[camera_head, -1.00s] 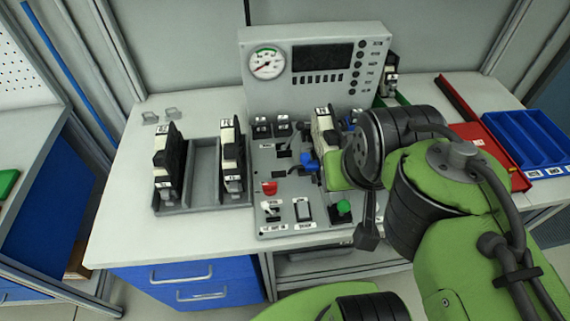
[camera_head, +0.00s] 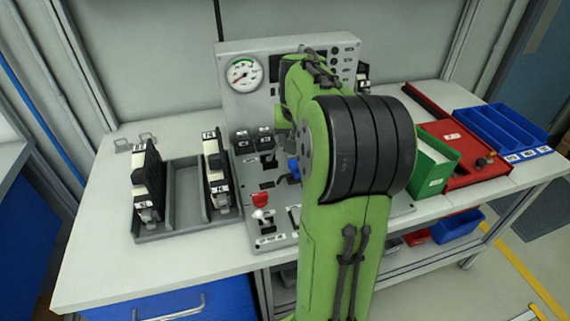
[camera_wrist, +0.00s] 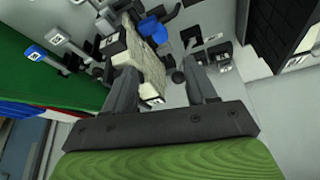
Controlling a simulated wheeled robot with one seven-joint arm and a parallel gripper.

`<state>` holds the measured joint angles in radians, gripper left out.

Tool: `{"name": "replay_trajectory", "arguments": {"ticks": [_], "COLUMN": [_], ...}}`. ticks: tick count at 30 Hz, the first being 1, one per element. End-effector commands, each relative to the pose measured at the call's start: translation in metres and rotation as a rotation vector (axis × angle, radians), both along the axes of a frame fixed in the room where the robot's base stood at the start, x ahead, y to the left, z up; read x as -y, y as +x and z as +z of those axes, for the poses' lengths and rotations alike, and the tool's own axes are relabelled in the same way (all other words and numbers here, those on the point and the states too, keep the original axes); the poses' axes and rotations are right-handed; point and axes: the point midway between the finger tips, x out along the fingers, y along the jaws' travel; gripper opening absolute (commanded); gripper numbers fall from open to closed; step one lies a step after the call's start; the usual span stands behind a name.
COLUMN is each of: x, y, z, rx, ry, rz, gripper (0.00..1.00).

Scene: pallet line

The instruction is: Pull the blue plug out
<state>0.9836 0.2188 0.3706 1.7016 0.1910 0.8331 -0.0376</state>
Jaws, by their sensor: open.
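The blue plug (camera_head: 293,166) shows as a small blue patch at the left edge of my arm in the head view, mostly hidden by the arm. In the wrist view a blue part (camera_wrist: 152,30), seemingly the plug, sits past the fingertips, near the top. My gripper (camera_wrist: 160,78) is open, its two fingers apart. A beige module (camera_wrist: 143,65) with a white label shows beyond and partly between the fingers. I cannot tell whether a finger touches it. The blue part is not between the fingers. The gripper itself is hidden behind my arm in the head view.
The grey panel (camera_head: 236,105) with a gauge stands behind. A grey tray (camera_head: 183,195) with two upright modules is on the left. A green box (camera_head: 433,165), a red tray (camera_head: 462,150) and a blue bin (camera_head: 500,130) are on the right. A red button (camera_head: 259,200) sits on the console.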

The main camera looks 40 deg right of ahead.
Motion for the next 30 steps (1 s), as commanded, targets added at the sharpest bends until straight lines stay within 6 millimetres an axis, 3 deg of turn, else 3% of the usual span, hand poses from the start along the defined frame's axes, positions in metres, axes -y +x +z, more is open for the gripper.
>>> {"name": "replay_trajectory", "arguments": {"ticks": [1,9,15,25,26,30], "x": [0.003,0.02,0.03,0.033,0.033,0.032], "y": [0.003,0.022,0.032,0.035,0.035,0.035], "z": [-0.017,-0.081,-0.112,-0.117,-0.117,-0.117], "rx": [-0.004,-0.004,-0.002,-0.001,-0.001,-0.001], "ry": [0.005,0.005,0.003,0.0,0.0,0.0], "rz": [0.0,0.001,0.0,0.001,0.001,0.001], "gripper": [0.56,0.56,0.56,0.56,0.55,0.33]}}
